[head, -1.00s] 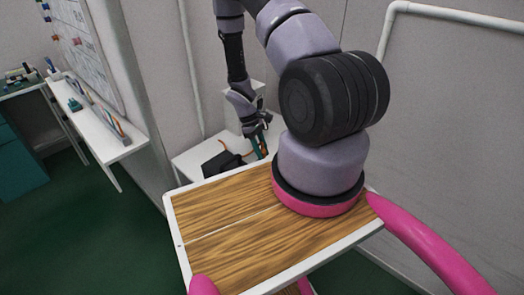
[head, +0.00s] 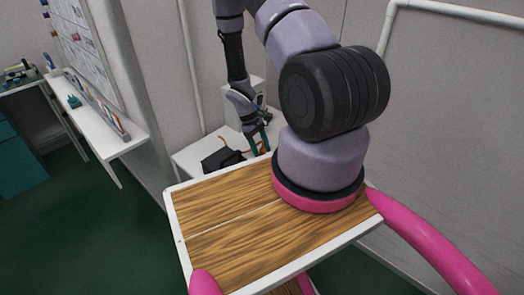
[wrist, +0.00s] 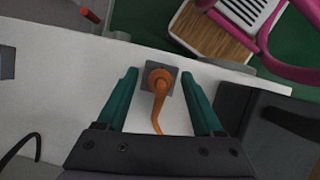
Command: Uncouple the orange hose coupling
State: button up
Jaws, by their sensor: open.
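The orange hose coupling (wrist: 160,80) sits on a grey square plate (wrist: 150,70) on a white surface in the wrist view. An orange hose (wrist: 158,122) runs from it toward my gripper's palm. My gripper (wrist: 158,75) has two teal fingers, open, one on each side of the coupling with a gap on both sides. In the head view my gripper (head: 260,143) reaches down at the white bench, and a bit of orange hose (head: 223,141) shows beside it. The coupling itself is hard to make out there.
A black box-like object (head: 222,160) lies on the white bench (head: 190,160) left of my gripper; a dark object (wrist: 265,130) is close to the right finger in the wrist view. A red item (wrist: 90,15) is at upper left. A white shelf (head: 110,140) stands at left.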

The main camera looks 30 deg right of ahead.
jog(key=v, duration=1)
jog(key=shift+r, duration=0.3)
jog(key=shift+w, duration=0.15)
jog(key=a+r+m+t+y, duration=0.1)
jog(key=a+r+m+t, duration=0.15)
jog(key=r, duration=1.25)
jog(key=a+r+m+t+y, duration=0.1)
jog(key=a+r+m+t, duration=0.15)
jog(key=r, duration=1.25)
jog(key=s+a+r+m+t+y, duration=0.1)
jog(key=s+a+r+m+t, duration=0.1)
jog(key=s+r, duration=0.6)
jog(key=s+a+r+m+t+y, duration=0.1)
jog(key=s+a+r+m+t, duration=0.1)
jog(key=s+r, duration=0.6)
jog(key=shift+r+m+t, duration=0.5)
jog(key=shift+r+t, duration=0.1)
jog(key=shift+t, duration=0.5)
jog(key=shift+s, duration=0.1)
